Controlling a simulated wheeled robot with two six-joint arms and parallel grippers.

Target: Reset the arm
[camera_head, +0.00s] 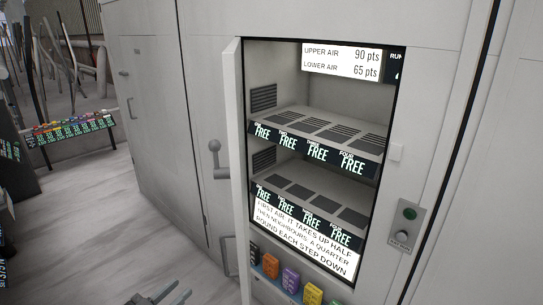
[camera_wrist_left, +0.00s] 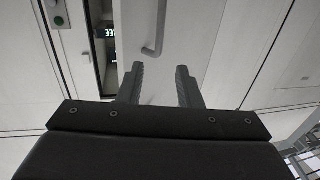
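My left gripper (camera_head: 163,294) shows at the bottom edge of the head view, in front of the cabinet and left of its open door (camera_head: 238,150). In the left wrist view its two dark fingers (camera_wrist_left: 160,80) are apart, with nothing between them. A pale panel with a curved handle (camera_wrist_left: 155,30) is beyond the fingers there. My right gripper is in neither view.
The open cabinet has two slotted shelves (camera_head: 310,132) marked FREE. Several coloured blocks (camera_head: 290,279) sit along its bottom. A green button panel (camera_head: 404,226) is at the right. A rack of coloured items (camera_head: 72,127) stands at the left; the floor (camera_head: 90,210) between is clear.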

